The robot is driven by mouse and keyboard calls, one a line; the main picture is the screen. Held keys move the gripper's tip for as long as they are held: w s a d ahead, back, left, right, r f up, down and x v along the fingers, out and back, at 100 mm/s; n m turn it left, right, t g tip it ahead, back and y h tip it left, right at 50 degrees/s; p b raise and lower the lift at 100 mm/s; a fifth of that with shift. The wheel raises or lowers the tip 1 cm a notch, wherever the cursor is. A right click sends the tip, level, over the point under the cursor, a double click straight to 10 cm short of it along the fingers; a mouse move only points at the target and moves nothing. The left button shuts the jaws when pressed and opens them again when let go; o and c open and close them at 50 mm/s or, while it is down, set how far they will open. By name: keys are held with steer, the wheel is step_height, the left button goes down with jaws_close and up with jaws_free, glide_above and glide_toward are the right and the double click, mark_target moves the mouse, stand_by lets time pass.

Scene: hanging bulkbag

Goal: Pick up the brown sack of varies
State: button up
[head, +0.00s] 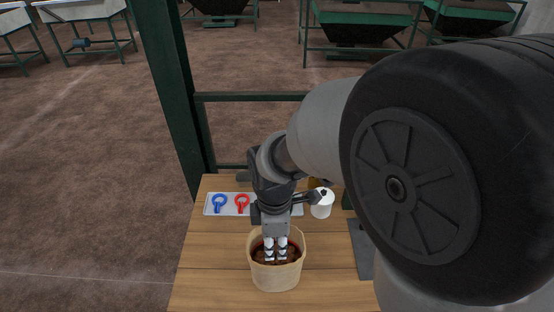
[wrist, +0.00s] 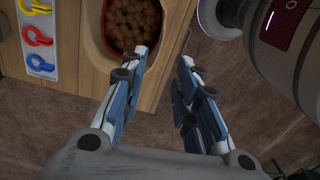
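The brown sack (head: 275,278) is a tan, open-topped bag standing upright on the wooden table near its front. Round brown pieces (wrist: 131,20) fill it, and a red inner edge shows at its mouth. My gripper (head: 275,257) points down at the sack, with its fingertips over the mouth in the head view. In the wrist view the gripper (wrist: 163,58) has its two fingers apart with nothing between them. One fingertip is by the sack's rim and the other is on its outer side. I cannot tell the exact height of the fingertips.
A white tray (head: 209,208) with blue (head: 219,202), red (head: 242,202) and yellow (wrist: 34,5) ring-handled items lies behind the sack. A white container (head: 321,207) stands to the right of the tray. A green post (head: 170,90) rises behind the table. The table's left front (head: 208,275) is clear.

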steer(key=b, duration=0.3)
glide_above(277, 276)
step_height(277, 276, down, 11)
steer(key=shift+f+b, duration=0.9)
steer(key=shift+f, duration=2.15)
steer(key=shift+s, duration=0.1)
steer(key=shift+c, duration=0.3)
jaws_close()
steer(key=shift+r, duration=0.1)
